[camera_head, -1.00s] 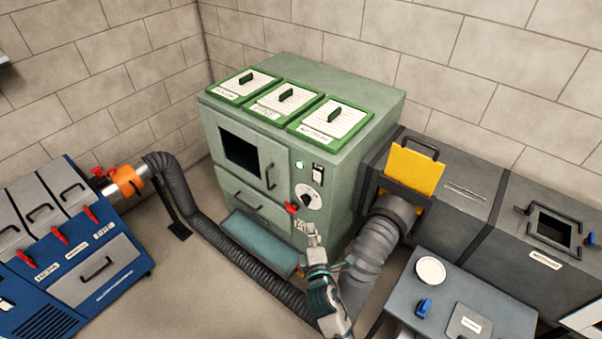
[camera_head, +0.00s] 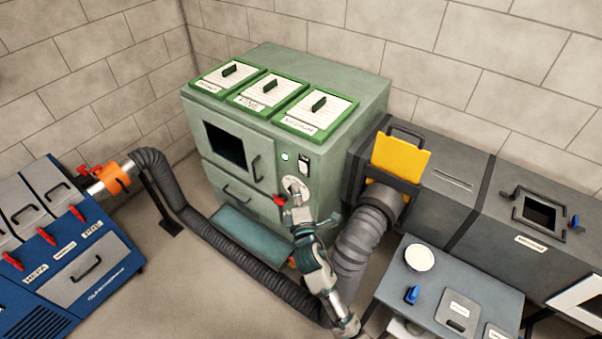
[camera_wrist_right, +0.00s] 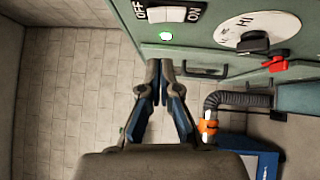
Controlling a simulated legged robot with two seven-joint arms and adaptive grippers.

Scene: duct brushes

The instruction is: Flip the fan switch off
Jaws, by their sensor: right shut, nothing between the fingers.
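The fan switch (camera_head: 304,163) is a small black-framed rocker on the front of the green cabinet. In the right wrist view the switch (camera_wrist_right: 171,14) shows a pale rocker between OFF and ON labels at the top. A lit green indicator light (camera_wrist_right: 165,36) is beside it; which side of the rocker is pressed I cannot tell. My right gripper (camera_head: 294,192) is in front of the panel, below the switch and over part of the dial. In the wrist view its fingertips (camera_wrist_right: 159,68) are together, empty and apart from the switch. My left gripper is out of view.
The round dial (camera_wrist_right: 250,38) and a red handle (camera_head: 279,200) are close to my right gripper. A grey flexible hose (camera_head: 362,232) runs beside my arm to the dark duct with a yellow plate (camera_head: 400,158). A grey table (camera_head: 450,275) stands at right.

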